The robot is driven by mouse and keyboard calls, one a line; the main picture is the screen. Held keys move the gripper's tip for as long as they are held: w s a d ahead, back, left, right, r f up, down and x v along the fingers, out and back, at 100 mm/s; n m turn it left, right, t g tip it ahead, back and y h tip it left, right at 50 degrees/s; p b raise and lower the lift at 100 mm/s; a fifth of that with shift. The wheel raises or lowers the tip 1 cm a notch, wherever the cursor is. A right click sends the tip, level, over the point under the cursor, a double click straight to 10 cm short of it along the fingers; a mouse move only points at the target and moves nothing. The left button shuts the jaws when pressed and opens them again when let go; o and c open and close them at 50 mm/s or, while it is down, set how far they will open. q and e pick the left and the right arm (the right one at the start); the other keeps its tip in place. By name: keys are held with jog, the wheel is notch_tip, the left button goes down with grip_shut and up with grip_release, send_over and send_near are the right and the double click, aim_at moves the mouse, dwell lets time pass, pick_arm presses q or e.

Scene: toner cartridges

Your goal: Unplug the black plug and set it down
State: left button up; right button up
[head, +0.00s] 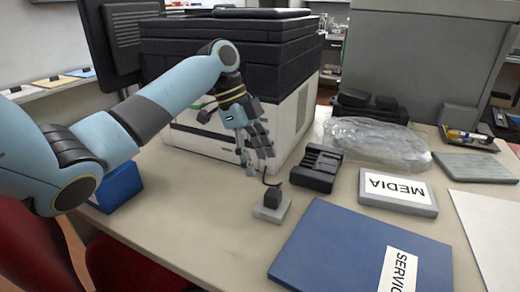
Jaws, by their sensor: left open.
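The black plug (272,197) stands upright on a small light-grey socket block (272,213) on the table. A short black cord rises from its top and bends. My left gripper (258,168) reaches down from the upper left, its fingers open and empty, a little above and behind the plug. The fingertips look apart from the plug, with the cord close to them. My right gripper does not show.
A black cartridge-like part (313,168) lies close to the right of the plug. A blue folder (362,255) and a MEDIA box (398,191) lie on the right. A printer (235,75) stands behind. The table (200,215) left of the socket is clear.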

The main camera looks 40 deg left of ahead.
aim_at(271, 192)
pick_arm(q)
jog(key=x, duration=0.5)
jog(key=shift+w+d+f, duration=0.1)
jog(key=shift+f, duration=0.1)
jog(key=b+x, duration=0.1)
jog(key=x, duration=0.2)
jog(key=shift+f, duration=0.15)
jog(key=shift+d+f, duration=0.2)
jog(key=shift+f, duration=0.2)
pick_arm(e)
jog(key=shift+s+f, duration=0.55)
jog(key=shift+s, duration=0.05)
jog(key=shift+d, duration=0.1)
